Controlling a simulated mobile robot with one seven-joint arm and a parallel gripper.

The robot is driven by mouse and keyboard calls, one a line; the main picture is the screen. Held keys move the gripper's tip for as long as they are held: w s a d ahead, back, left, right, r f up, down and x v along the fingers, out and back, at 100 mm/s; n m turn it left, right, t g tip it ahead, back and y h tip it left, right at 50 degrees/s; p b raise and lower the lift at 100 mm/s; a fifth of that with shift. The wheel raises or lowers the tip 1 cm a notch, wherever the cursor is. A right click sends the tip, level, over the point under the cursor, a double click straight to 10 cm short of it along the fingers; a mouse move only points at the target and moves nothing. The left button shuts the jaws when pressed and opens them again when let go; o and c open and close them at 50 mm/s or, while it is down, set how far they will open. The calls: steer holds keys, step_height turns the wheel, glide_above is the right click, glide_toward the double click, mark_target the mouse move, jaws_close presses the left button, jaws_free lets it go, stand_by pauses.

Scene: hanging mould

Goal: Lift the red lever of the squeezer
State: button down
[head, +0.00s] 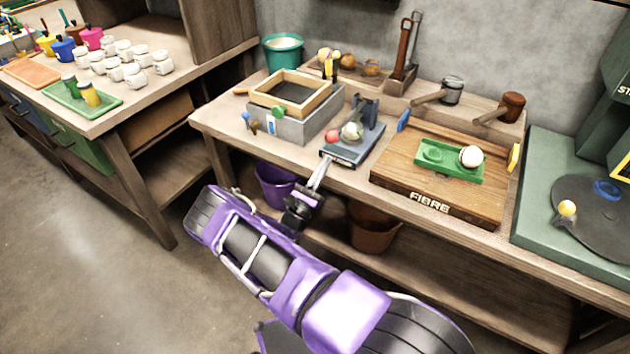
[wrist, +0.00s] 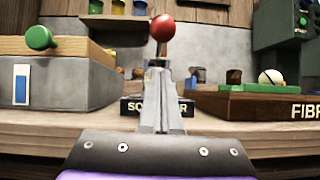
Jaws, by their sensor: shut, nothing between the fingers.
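The squeezer (head: 352,150) is a dark blue-grey device on the workbench, between a grey box and a wooden board. Its lever ends in a red ball (head: 333,136), which stands above the front part of the base. In the wrist view the red ball (wrist: 162,28) sits on a thin stem just above and beyond my fingertips, and the squeezer's dark labelled front (wrist: 130,106) is partly hidden behind the fingers. My gripper (head: 322,168) is shut and empty at the squeezer's front edge; it also shows in the wrist view (wrist: 157,64). I cannot tell whether the fingertips touch the lever.
The grey box with a wooden frame (head: 290,128) and green knob stands left of the squeezer. The board marked FIBRE (head: 400,185) with a green tray lies to the right. Tools stand in a rack (head: 398,84) behind. The bench's front edge (head: 340,184) is below my gripper.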

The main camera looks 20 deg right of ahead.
steer(key=r, duration=0.3)
steer(key=shift+w+d+r, duration=0.1)
steer(key=shift+d+r, duration=0.15)
steer(key=shift+r, duration=0.05)
steer(key=shift+r, duration=0.1)
